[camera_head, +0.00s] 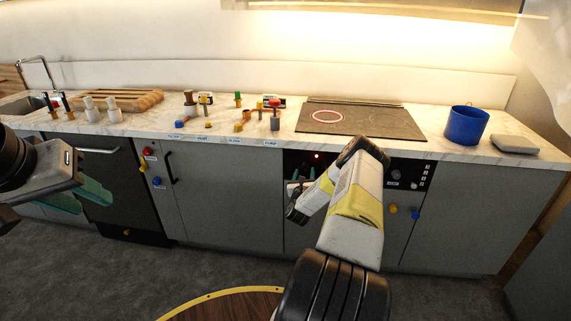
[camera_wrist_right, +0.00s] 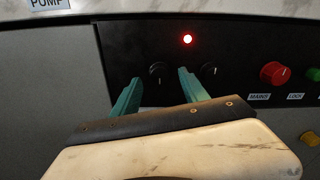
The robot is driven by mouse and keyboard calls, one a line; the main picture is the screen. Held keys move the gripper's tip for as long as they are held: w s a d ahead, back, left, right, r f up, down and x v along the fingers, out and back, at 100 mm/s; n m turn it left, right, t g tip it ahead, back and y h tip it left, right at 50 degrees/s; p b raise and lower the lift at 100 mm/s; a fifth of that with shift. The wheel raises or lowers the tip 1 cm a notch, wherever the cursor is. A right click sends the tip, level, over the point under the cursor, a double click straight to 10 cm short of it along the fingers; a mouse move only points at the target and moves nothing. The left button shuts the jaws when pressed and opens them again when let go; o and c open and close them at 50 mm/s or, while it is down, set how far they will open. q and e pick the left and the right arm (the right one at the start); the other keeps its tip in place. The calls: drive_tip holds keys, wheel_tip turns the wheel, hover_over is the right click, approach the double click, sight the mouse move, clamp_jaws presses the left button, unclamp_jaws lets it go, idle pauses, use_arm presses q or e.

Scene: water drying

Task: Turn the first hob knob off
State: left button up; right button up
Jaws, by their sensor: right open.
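The first hob knob (camera_wrist_right: 158,70) is a dark round knob with a pale mark, on the black control panel (camera_wrist_right: 120,50) under the worktop. In the right wrist view, my right gripper (camera_wrist_right: 160,92) is open, its two teal fingers pointing at the panel on either side of this knob; I cannot tell whether they touch it. A second dark knob (camera_wrist_right: 209,69) is just right of the right finger. A red light (camera_wrist_right: 187,39) glows above the knobs. On the hob (camera_head: 385,118) the left ring glows red. My left gripper (camera_head: 75,200) is open and empty at far left.
A red knob (camera_wrist_right: 275,73) sits further right on the panel. A blue pot (camera_head: 466,125) stands on the worktop right of the hob. Several coloured valve parts (camera_head: 258,114) and a wooden rack (camera_head: 122,99) stand to the left. Grey cabinet doors (camera_head: 225,195) lie below.

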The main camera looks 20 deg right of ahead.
drive_tip(key=shift+x, duration=1.05)
drive_tip(key=shift+c, duration=0.4)
clamp_jaws()
